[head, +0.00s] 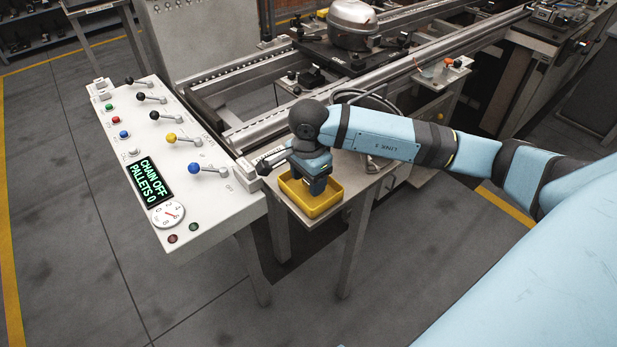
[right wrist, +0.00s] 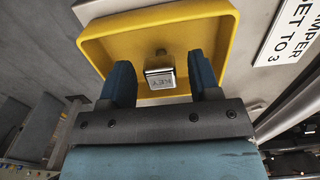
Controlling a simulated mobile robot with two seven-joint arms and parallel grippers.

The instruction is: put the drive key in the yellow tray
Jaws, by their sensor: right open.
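The yellow tray (head: 311,203) stands on a small shelf to the right of the control panel. In the right wrist view the tray (right wrist: 110,38) fills the upper middle. The drive key (right wrist: 160,78), a small metal block marked KEY with a dark stem, is inside the tray's outline, between my right gripper's fingers. My right gripper (right wrist: 160,82) is open, with a gap between each finger and the key. In the head view the right gripper (head: 317,188) points down over the tray and hides the key. My left gripper is not in view.
The control panel (head: 215,215) carries several levers, buttons, a dial and a display reading CHAIN OFF, PALLETS 0. Behind the tray runs a conveyor rail (head: 390,75) with a pallet bearing a compressor (head: 352,22). A label (right wrist: 290,35) lies beside the tray. The floor in front is clear.

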